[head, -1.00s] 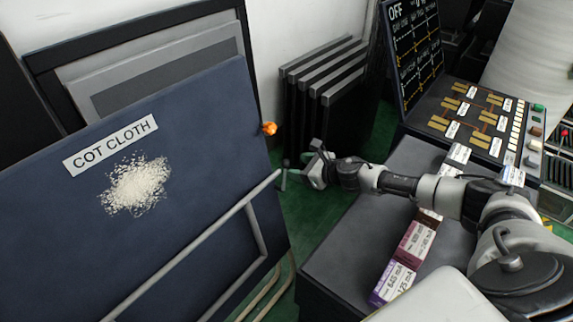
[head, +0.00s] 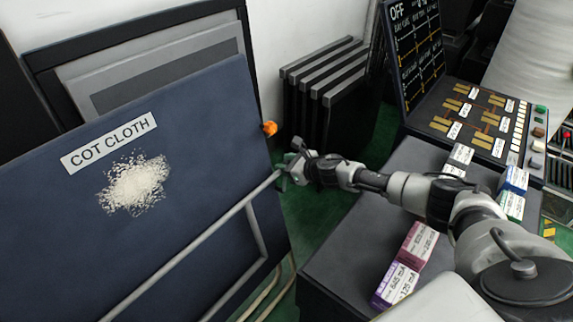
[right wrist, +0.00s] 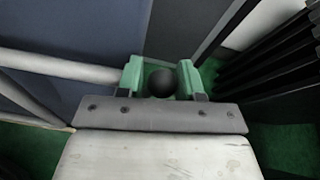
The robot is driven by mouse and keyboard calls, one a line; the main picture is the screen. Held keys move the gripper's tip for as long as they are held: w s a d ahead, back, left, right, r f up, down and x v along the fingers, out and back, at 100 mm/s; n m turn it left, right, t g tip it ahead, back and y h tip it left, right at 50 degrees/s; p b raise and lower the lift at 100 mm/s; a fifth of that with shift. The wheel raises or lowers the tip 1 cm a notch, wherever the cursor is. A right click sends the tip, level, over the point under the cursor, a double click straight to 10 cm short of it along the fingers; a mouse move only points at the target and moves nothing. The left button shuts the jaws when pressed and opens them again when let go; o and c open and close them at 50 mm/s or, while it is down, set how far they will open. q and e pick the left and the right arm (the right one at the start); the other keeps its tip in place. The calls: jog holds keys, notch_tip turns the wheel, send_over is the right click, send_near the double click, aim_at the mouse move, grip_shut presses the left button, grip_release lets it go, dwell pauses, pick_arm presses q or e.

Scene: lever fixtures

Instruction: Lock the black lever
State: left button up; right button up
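A round black knob (right wrist: 161,83), which I take to be the black lever's end, shows in the right wrist view between my right gripper's (right wrist: 160,77) green fingertips. The fingers stand apart on either side of it, and I see no clear grip on it. The lever's shaft is hidden. In the head view my right gripper (head: 284,170) is beside the right edge of the blue "COT CLOTH" panel (head: 60,225), near the end of a grey rail. The black knob cannot be made out there. My left gripper is not in view.
A small orange knob (head: 270,128) is at the panel's right edge, just above my gripper. The grey rail (head: 190,248) runs along the panel. Black upright slabs (head: 318,105) stand behind. A dark bench (head: 345,245) with small labelled boxes (head: 395,283) lies under my right arm.

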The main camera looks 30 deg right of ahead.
aim_at(271, 168)
grip_shut()
jog(key=shift+s, duration=0.1)
jog(key=shift+s+a+r+n+h+p, duration=0.15)
jog(key=shift+a+r+n+h+p, duration=0.25)
jog(key=shift+n+p, duration=0.25)
jog(key=a+n+p, duration=0.1)
jog(key=s+a+n+p, duration=0.1)
jog(key=n, duration=0.1)
jog(key=shift+a+t+h+p, duration=0.1)
jog(key=shift+t+h+p, duration=0.2)
jog(key=shift+a+f, duration=0.1)
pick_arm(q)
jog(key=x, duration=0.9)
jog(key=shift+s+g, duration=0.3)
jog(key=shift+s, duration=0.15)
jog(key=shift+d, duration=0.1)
